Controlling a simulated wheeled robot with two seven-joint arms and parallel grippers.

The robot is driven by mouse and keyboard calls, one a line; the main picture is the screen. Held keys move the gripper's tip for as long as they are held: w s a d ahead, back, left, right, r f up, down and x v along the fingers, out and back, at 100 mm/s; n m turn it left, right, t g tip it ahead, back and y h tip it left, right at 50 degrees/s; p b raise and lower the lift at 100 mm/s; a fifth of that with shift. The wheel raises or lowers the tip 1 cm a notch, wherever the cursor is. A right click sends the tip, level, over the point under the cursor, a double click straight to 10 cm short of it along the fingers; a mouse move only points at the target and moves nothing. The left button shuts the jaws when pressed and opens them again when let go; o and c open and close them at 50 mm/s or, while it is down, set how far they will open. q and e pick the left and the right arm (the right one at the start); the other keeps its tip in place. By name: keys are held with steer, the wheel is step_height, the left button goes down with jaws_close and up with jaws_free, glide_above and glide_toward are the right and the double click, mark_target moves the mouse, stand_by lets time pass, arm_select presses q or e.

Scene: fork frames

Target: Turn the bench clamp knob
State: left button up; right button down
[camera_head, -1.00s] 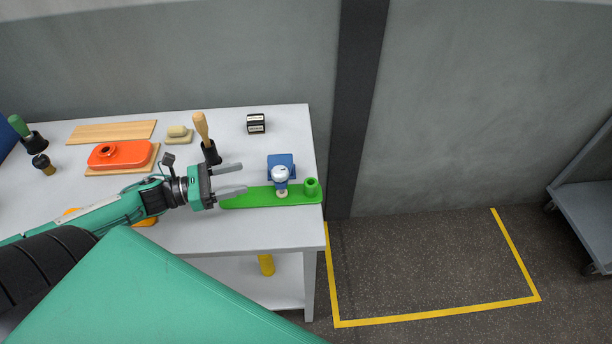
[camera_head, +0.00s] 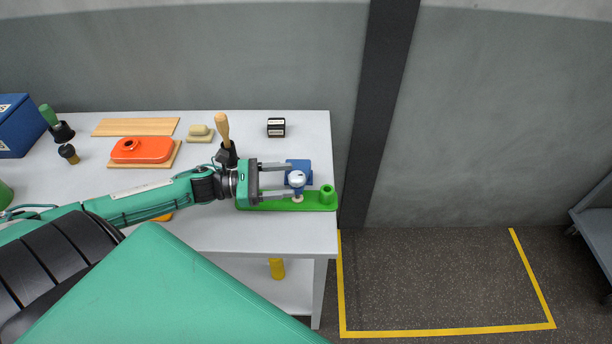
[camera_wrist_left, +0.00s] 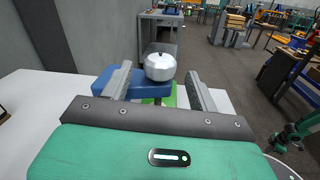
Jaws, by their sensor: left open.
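The clamp has a blue body (camera_head: 304,166) and a round silver-white knob (camera_head: 296,179). It stands on a green base strip (camera_head: 320,201) near the table's right end. My left gripper (camera_head: 291,180) is open, with its two fingers reaching to either side of the knob. In the left wrist view the knob (camera_wrist_left: 160,67) sits between the finger tips, with gaps showing on both sides. The blue body (camera_wrist_left: 112,83) lies behind the left finger there. My right gripper is not in view.
A dark holder with a wooden-handled tool (camera_head: 224,135) stands just behind my left wrist. An orange container (camera_head: 141,150), a small black box (camera_head: 276,127) and a wooden board (camera_head: 136,127) lie further back. The white table (camera_head: 270,235) is bare along its front.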

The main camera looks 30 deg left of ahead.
mark_target(298, 178)
arm_select(q)
steer(key=p+x, duration=0.1)
steer(key=x, duration=0.3)
steer(key=shift+r, duration=0.15)
steer(key=shift+x, duration=1.05)
steer(key=shift+c, duration=0.9)
steer(key=c, duration=0.8)
steer(key=shift+n+t+y, duration=0.3)
steer(key=shift+t, duration=0.1)
